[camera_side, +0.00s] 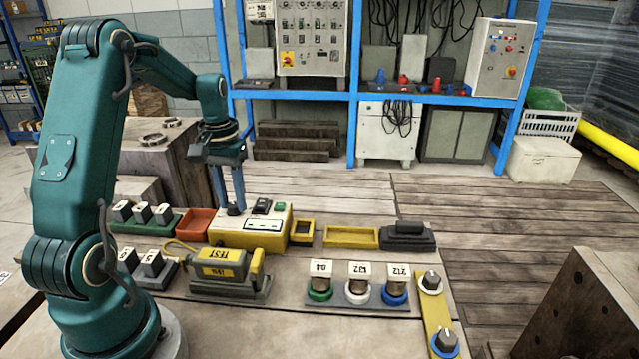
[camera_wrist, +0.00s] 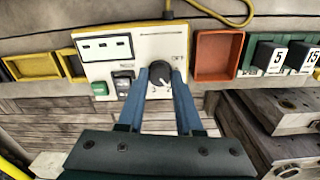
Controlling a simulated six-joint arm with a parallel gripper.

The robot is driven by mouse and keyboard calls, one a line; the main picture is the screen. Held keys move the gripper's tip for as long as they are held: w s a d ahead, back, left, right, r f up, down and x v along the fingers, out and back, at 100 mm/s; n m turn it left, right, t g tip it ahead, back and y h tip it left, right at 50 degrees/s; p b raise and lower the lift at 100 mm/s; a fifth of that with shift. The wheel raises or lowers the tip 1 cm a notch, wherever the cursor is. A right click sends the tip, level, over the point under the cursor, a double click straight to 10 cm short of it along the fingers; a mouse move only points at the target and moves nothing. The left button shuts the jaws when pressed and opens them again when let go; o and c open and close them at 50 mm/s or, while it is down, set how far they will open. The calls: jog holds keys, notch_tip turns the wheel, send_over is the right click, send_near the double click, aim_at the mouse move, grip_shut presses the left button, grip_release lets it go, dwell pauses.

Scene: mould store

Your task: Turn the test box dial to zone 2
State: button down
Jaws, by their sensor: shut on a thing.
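The test box (camera_side: 249,232) is a yellow box with a pale top on the bench in the side view. It also shows in the wrist view (camera_wrist: 112,67). Its dial (camera_wrist: 159,82) is a dark round knob with a white pointer mark; small marks around it are too small to read. My gripper (camera_wrist: 160,78) points down at the box, with its blue fingers shut on the dial from both sides. In the side view my gripper (camera_side: 235,207) stands over the left end of the box, and the fingers partly hide the dial (camera_side: 236,210).
A red tray (camera_side: 198,224) sits left of the box and yellow trays (camera_side: 351,238) sit right. In front lie a yellow TEST device (camera_side: 222,266) with a cable and a rack of labelled cylinders (camera_side: 357,297). Two more knobs (camera_side: 437,310) stand on a yellow plate at front right.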

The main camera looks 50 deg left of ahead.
aim_at(233, 204)
jog(key=shift+r+m, duration=0.1)
jog(key=shift+m, duration=1.5)
jog(key=c, duration=0.6)
grip_release()
jog(key=shift+a+r, duration=0.1)
jog(key=shift+r, duration=2.45)
